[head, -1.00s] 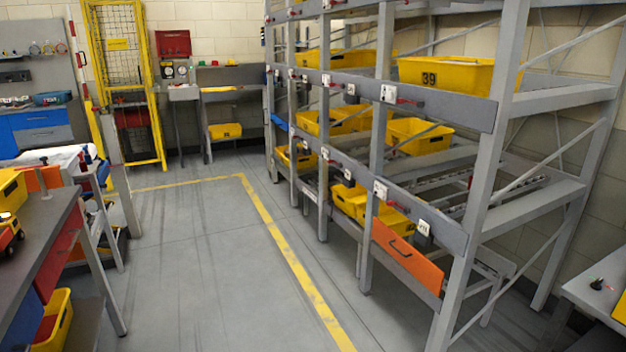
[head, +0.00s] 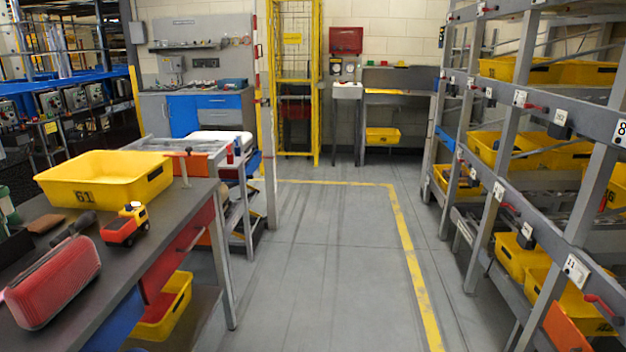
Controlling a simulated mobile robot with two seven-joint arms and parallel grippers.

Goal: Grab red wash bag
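A red bag-like object (head: 52,282), rounded and ribbed with a dark edge, lies on the dark workbench (head: 140,244) at the lower left of the head view. It looks like the red wash bag. It lies near the bench's front edge, and its left end is close to the picture's edge. Neither of my grippers is in view.
A yellow tray marked 61 (head: 105,181) and a red-yellow toy truck (head: 124,225) stand on the bench. A yellow bin (head: 163,308) is below it. A rack (head: 508,130) with yellow bins lines the right. The grey floor (head: 320,260) between is clear.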

